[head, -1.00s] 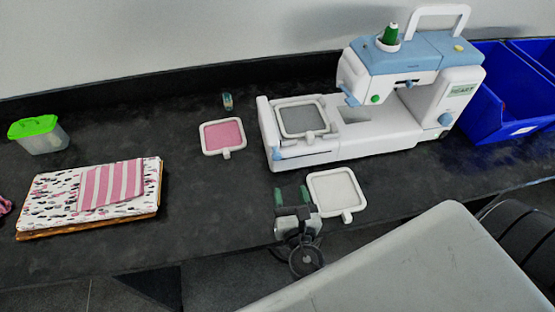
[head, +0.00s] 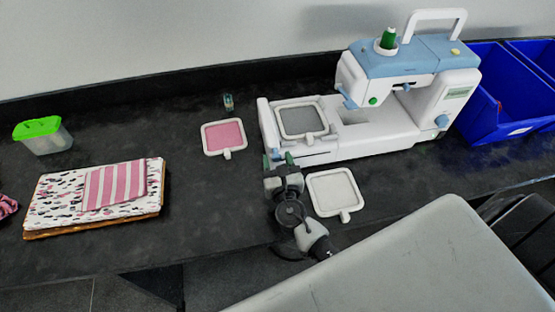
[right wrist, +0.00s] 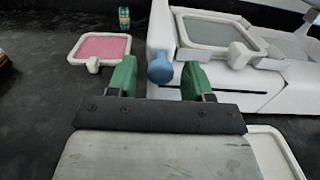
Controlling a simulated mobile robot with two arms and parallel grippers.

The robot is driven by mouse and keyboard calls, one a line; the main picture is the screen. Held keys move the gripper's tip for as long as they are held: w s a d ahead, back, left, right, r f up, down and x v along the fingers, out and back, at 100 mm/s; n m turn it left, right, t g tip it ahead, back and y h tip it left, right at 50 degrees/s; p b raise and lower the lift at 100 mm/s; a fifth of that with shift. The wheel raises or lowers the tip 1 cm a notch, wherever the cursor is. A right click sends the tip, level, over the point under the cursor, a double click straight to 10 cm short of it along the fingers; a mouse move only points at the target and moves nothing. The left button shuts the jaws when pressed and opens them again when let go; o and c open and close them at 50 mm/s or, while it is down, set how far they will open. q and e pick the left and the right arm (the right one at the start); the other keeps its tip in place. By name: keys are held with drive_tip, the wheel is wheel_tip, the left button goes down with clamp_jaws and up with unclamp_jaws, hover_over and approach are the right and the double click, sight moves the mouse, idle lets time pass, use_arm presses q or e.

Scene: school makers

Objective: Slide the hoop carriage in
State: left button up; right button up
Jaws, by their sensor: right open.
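The white and light-blue sewing machine (head: 405,75) stands on the dark counter. Its hoop carriage, at the left end of the bed, bears a hoop with grey fabric (head: 302,117); the hoop also shows in the right wrist view (right wrist: 222,34). A blue knob (right wrist: 160,67) sticks out at the carriage's near left end. My right gripper (head: 278,160) is open at that end. In the right wrist view its green fingers stand on either side of the knob, with gaps; whether the knob is fully between them in depth is unclear. My left gripper is out of view.
A pink hoop (head: 224,136) lies left of the machine and a white hoop (head: 335,192) in front. Blue bins (head: 500,95) stand at the right. A green-lidded box (head: 42,136) and a board with folded fabric (head: 95,195) lie left, with clear counter between.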

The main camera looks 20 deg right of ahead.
clamp_jaws()
drive_tip(key=shift+d, duration=0.15)
drive_tip(key=b, duration=0.2)
approach(331, 137)
drive_tip(key=x, duration=0.4)
drive_tip(key=shift+w+d, duration=0.25)
drive_tip(key=shift+w, duration=0.05)
unclamp_jaws()
drive_tip(key=shift+s+f, duration=0.1)
